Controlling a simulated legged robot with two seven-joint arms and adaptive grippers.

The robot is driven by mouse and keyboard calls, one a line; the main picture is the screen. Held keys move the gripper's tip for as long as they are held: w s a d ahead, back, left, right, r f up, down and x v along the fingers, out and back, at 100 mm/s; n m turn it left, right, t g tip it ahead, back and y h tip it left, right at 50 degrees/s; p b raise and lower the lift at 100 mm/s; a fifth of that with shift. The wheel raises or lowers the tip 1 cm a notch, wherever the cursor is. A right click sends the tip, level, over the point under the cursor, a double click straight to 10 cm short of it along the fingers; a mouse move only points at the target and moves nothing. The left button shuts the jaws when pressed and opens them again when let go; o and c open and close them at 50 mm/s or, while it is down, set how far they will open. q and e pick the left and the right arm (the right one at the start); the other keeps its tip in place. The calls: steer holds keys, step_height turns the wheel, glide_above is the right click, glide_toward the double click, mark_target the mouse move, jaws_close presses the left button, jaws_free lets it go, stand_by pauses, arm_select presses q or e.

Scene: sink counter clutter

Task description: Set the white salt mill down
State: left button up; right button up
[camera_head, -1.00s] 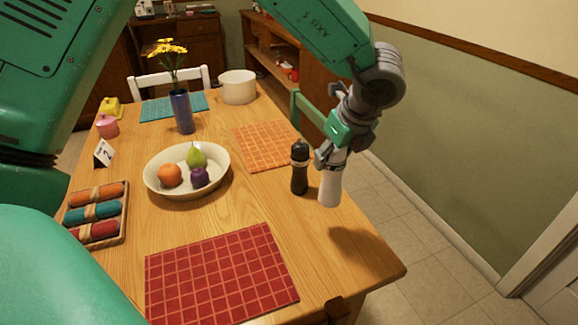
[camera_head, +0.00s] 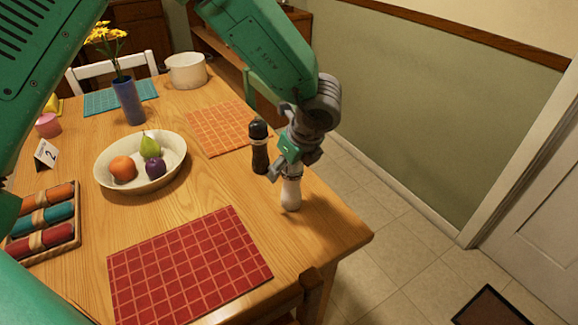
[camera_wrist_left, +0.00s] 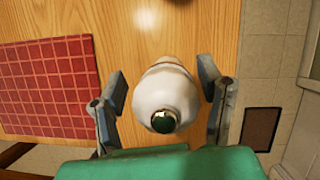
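The white salt mill (camera_head: 290,193) stands upright on the wooden table, near its right edge and just right of the dark pepper mill (camera_head: 259,150). My left gripper (camera_head: 288,172) is around its upper part, coming down from above. In the left wrist view the salt mill (camera_wrist_left: 163,92) shows from the top, with a dark green cap. The two fingers of my left gripper (camera_wrist_left: 163,90) are spread on either side of it, with a visible gap on each side. My right gripper is not in view.
A red checked placemat (camera_head: 185,265) lies in front. A bowl (camera_head: 108,183) with fruit, a blue vase (camera_head: 129,102), an orange placemat (camera_head: 213,128) and a wooden tray (camera_head: 78,235) of rolls are further left. Bare table lies between the salt mill and red mat.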

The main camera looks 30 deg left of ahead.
arm_select(q)
steer(key=shift+w+d+r, duration=0.1)
steer(key=shift+d+r, duration=0.15)
steer(key=shift+d, duration=0.4)
steer(key=p+v, duration=0.1)
steer(key=v, duration=1)
steer(key=shift+d+r, duration=0.25)
steer(key=shift+r, duration=0.05)
steer(key=shift+a, duration=0.25)
steer(key=shift+f, duration=0.1)
